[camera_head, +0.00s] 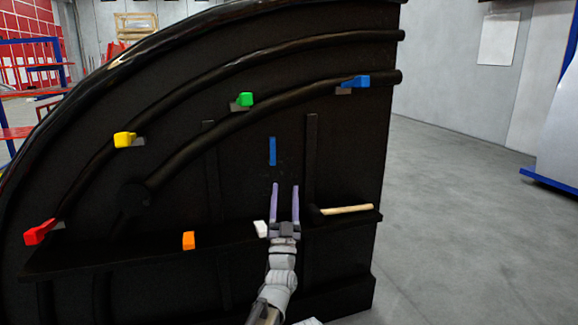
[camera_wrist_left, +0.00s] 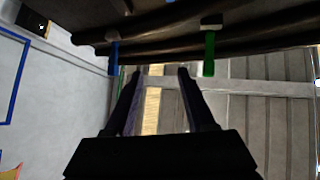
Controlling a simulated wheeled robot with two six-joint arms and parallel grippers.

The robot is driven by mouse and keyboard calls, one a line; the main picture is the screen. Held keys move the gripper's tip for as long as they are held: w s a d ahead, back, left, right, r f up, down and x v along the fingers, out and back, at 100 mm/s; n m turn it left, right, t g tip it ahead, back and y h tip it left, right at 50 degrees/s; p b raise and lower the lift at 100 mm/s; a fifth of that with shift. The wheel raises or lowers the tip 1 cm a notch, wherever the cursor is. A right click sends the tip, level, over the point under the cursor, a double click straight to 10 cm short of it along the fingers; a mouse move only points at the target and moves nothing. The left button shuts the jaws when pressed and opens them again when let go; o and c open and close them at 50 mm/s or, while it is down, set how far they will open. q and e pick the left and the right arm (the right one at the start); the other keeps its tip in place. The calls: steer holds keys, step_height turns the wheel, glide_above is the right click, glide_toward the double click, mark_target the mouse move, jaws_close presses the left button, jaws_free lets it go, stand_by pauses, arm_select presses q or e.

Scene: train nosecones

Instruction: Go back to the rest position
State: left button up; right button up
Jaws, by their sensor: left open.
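My left gripper (camera_head: 285,190) is open and empty in front of the black nosecone panel (camera_head: 250,190). Its two purple fingers point up, just below a small blue strip (camera_head: 272,151) on the panel. In the left wrist view the fingers (camera_wrist_left: 160,72) are apart with nothing between them. Beyond them are a green piece (camera_wrist_left: 209,55) and a blue piece (camera_wrist_left: 114,58) under the dark pipes. My right gripper is not in view.
Red (camera_head: 39,232), yellow (camera_head: 124,139), green (camera_head: 245,99) and blue (camera_head: 356,82) pieces sit along the panel's pipes. An orange block (camera_head: 188,240), a white block (camera_head: 261,228) and a hammer (camera_head: 345,210) lie on the panel's ledge. Open floor (camera_head: 460,220) lies to the right.

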arm_select(q)
steer(key=s+a+f+g+h, duration=0.1)
steer(key=a+f+g, duration=0.2)
steer(key=f+g, duration=0.65)
steer(key=a+f+g, duration=0.3)
steer(key=f+g, duration=0.1)
steer(key=f, duration=1.1)
steer(key=s+a+f+n+g+y, duration=0.1)
steer(key=s+a+f+g, duration=0.25)
steer(key=s, duration=0.45)
steer(key=s+a+f+n+g+y, duration=0.1)
steer(key=s+a+f+g, duration=0.3)
steer(key=s, duration=0.5)
steer(key=s+a+f+n+g, duration=0.2)
steer(key=s+a+f+g, duration=0.1)
steer(key=s+f+g, duration=0.4)
steer(key=s+d+r+m+y+p, duration=0.2)
steer(key=s+d+r+m+p, duration=0.35)
steer(key=d, duration=0.65)
step_height(320, 180, up, 38)
steer(key=n+p, duration=0.1)
steer(key=p, duration=3.5)
steer(key=shift+s+a+t+p, duration=0.25)
steer(key=shift+s+t+p, duration=0.05)
steer(key=shift+s, duration=0.1)
